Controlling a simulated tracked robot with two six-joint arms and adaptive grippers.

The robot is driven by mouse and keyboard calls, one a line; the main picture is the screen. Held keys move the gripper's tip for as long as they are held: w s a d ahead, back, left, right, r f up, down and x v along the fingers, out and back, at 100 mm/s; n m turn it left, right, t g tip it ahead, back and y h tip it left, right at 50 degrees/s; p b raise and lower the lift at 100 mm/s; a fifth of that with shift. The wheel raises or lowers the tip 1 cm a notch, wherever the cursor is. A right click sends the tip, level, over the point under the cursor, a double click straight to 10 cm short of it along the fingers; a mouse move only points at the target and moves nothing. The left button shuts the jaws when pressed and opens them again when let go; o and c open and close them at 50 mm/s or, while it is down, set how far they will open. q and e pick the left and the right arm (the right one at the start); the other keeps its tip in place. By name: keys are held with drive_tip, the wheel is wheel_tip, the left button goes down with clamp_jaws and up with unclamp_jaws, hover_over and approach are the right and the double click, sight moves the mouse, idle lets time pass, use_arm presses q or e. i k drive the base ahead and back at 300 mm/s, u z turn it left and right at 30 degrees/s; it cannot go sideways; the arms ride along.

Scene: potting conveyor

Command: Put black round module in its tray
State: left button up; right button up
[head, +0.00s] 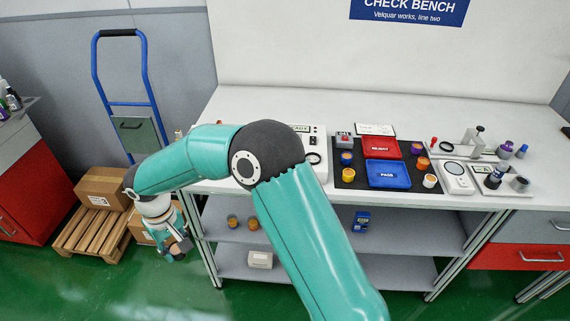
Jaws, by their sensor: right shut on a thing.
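My right gripper (175,247) hangs at the left, beside the bench and above the green floor, with the arm bent across the view. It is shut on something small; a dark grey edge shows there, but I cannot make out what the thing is. I cannot pick out a black round module for certain. A red tray marked REJECT (394,154) and a blue tray marked PASS (373,184) lie on a black mat (352,160) on the bench, far right of the gripper. Both look empty. My left gripper is out of view.
Several coloured round modules (424,163) stand around the trays. A white device (456,180) and a fixture with a dark cylinder (493,180) stand to the right. Cardboard boxes (103,186), a pallet (92,232) and a blue hand truck (147,75) are near the gripper.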

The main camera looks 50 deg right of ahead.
sight(387, 176)
drive_tip(key=z, duration=0.8)
drive_tip(key=k, duration=0.75)
drive_tip(key=z, duration=1.1)
drive_tip(key=i, duration=1.4)
drive_tip(key=u, duration=0.45)
